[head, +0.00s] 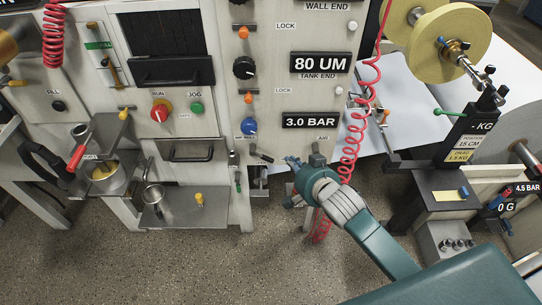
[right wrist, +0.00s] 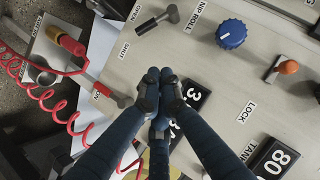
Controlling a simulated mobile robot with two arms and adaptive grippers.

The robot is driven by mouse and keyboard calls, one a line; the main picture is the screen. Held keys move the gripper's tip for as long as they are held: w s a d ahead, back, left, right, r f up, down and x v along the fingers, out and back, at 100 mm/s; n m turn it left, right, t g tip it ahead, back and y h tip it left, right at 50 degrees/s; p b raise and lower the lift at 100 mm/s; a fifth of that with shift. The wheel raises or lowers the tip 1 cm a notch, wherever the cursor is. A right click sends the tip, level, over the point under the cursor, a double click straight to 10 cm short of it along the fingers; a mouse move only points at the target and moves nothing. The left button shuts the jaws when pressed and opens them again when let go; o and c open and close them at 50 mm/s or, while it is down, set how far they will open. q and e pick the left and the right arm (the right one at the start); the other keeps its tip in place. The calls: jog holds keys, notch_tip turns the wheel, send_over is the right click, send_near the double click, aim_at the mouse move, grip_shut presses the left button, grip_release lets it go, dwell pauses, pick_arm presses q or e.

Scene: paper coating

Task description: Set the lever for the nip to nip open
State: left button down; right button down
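The nip lever (head: 262,157) is a small dark handle on the cream panel below the blue NIP ROLL knob (head: 249,126). In the right wrist view the nip lever (right wrist: 160,19) lies near the labels OPEN and SHUT; I cannot tell which one it is set to. My right gripper (head: 292,162) is in front of the panel's lower edge, right of the nip lever and apart from it. In the right wrist view my right gripper (right wrist: 160,74) has its fingertips together with nothing visible between them. My left gripper is not in view.
The AIR lever (head: 316,151) is close to my right gripper, with a coiled red hose (head: 350,150) beside it. Above are the 3.0 BAR display (head: 310,121) and an orange knob (head: 249,97). The floor in front is clear.

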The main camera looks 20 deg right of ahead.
jog(key=shift+w, duration=0.1)
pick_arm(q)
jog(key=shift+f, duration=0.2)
pick_arm(e)
jog(key=s+a+f+x, duration=0.1)
jog(key=a+f+x, duration=0.1)
jog(key=x, duration=1)
jog(key=shift+w+f, duration=0.2)
jog(key=shift+f, duration=0.05)
pick_arm(q)
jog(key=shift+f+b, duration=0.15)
jog(key=shift+b, duration=0.15)
pick_arm(e)
jog(key=shift+f, duration=0.1)
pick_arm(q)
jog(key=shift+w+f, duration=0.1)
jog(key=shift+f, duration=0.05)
pick_arm(e)
jog(key=shift+f+y, duration=0.2)
jog(key=shift+y, duration=0.1)
pick_arm(q)
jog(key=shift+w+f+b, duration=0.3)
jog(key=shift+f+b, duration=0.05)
jog(key=shift+b, duration=0.15)
pick_arm(e)
jog(key=shift+s+f+m, duration=0.1)
jog(key=shift+f+m, duration=0.2)
jog(key=shift+m, duration=0.2)
